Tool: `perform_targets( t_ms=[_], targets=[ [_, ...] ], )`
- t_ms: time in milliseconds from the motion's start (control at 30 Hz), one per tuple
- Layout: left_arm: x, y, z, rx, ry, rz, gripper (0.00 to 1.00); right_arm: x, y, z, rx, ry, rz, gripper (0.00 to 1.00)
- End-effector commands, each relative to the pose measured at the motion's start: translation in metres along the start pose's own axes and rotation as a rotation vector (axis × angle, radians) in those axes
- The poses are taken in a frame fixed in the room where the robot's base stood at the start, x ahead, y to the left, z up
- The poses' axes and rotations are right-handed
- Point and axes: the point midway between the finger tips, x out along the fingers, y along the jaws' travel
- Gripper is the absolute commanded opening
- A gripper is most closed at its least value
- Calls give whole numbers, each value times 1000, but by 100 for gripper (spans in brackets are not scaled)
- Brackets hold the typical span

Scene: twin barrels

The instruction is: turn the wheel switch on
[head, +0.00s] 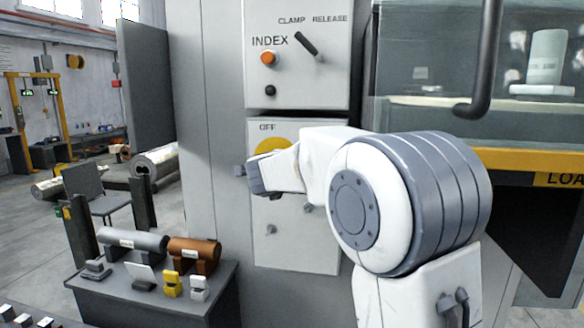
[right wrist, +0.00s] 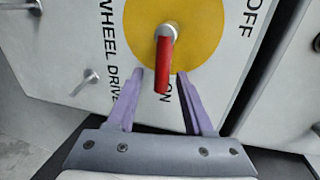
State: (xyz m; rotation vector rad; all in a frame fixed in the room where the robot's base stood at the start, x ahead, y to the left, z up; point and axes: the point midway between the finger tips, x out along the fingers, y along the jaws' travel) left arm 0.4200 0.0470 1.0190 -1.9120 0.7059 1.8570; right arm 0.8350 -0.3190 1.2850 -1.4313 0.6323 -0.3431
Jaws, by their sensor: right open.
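The wheel switch is a yellow disc (right wrist: 205,35) with a red-tipped lever (right wrist: 161,75) on a light grey panel. In the right wrist view the lever runs down from its hub, its red end near the ON lettering; OFF is to the right. I cannot tell how far it sticks out. My right gripper (right wrist: 160,74) is open, with its purple fingers on either side of the red end and gaps on both sides. In the head view my right gripper (head: 258,174) is in front of the yellow disc (head: 272,146) and hides most of it. My left gripper is not in view.
Above is a panel with an INDEX button (head: 268,58) and a black CLAMP/RELEASE lever (head: 306,43). Small grey knobs (head: 271,229) are below the switch. A dark table (head: 200,301) with cylinders stands at lower left. A glazed machine door with a handle (head: 480,105) is at right.

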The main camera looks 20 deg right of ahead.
Motion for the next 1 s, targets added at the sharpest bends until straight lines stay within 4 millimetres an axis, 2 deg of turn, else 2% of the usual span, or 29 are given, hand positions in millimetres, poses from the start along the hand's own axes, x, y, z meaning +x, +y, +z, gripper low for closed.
perform_targets(
  t_ms=[300, 433, 600, 1000],
  targets=[
    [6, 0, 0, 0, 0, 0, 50, -63, 1, 1, 0, -5, -1, 52],
    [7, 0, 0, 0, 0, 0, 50, -82, 1, 2, -1, -5, 1, 52],
    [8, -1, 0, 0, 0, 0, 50, -93, 2, 1, -1, -3, 3, 52],
    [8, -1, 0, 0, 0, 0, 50, -93, 2, 1, -1, -1, 3, 52]
  ],
)
